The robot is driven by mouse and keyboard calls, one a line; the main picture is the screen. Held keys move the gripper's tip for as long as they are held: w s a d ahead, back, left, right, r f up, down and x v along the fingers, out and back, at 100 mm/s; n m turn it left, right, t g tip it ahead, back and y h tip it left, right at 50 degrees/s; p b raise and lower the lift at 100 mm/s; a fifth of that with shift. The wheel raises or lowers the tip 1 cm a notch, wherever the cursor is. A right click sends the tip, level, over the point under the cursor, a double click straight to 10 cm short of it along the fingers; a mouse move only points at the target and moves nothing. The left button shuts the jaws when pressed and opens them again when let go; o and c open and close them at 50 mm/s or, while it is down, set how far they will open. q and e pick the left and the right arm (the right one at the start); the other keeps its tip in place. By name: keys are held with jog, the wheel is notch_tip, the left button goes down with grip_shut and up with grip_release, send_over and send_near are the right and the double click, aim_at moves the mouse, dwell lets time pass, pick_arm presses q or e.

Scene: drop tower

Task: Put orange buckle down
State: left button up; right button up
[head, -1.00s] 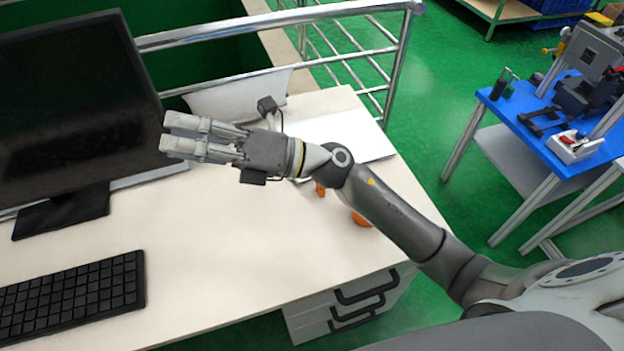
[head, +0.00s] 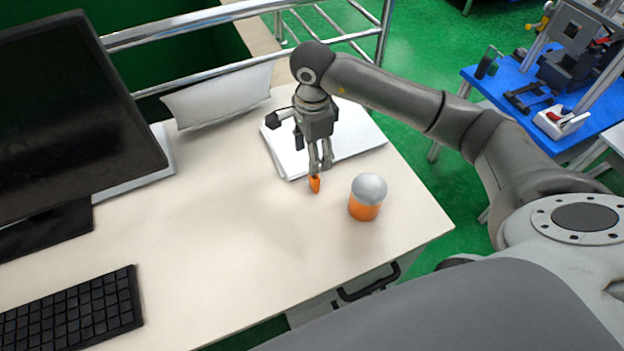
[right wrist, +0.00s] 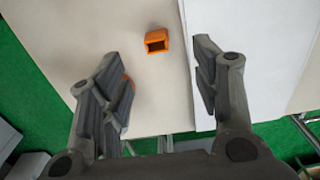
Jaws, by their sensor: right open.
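The orange buckle (head: 314,184) is on the cream desk (head: 210,240), just in front of the white paper. In the right wrist view the buckle (right wrist: 157,41) is a small orange block with a dark opening, lying between the lines of the two fingers. My right gripper (head: 321,168) points down right above the buckle. In the right wrist view its fingers (right wrist: 157,62) are spread wide, with the buckle ahead of them and not pinched. The exact gap between fingertips and buckle cannot be told. My left gripper is not in view.
An orange canister with a grey lid (head: 367,192) stands close to the right of the buckle. White paper (head: 358,137) lies behind. A monitor (head: 70,120) and a black keyboard (head: 70,309) are at left. The desk's middle is clear.

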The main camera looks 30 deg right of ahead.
aim_at(314, 181)
notch_tip(314, 181, down, 3)
jog(key=shift+f, duration=0.2)
jog(key=shift+s+f+p, duration=0.15)
jog(key=shift+f+p, duration=0.35)
jog(key=shift+f, duration=0.1)
notch_tip(314, 181, down, 4)
jog(key=shift+s+r+p, duration=0.15)
jog(key=shift+r+p, duration=0.1)
jog(key=shift+p, duration=0.2)
jog(key=shift+f, duration=0.4)
jog(key=shift+c, duration=0.2)
jog(key=c, duration=1)
jog(key=shift+r, duration=0.15)
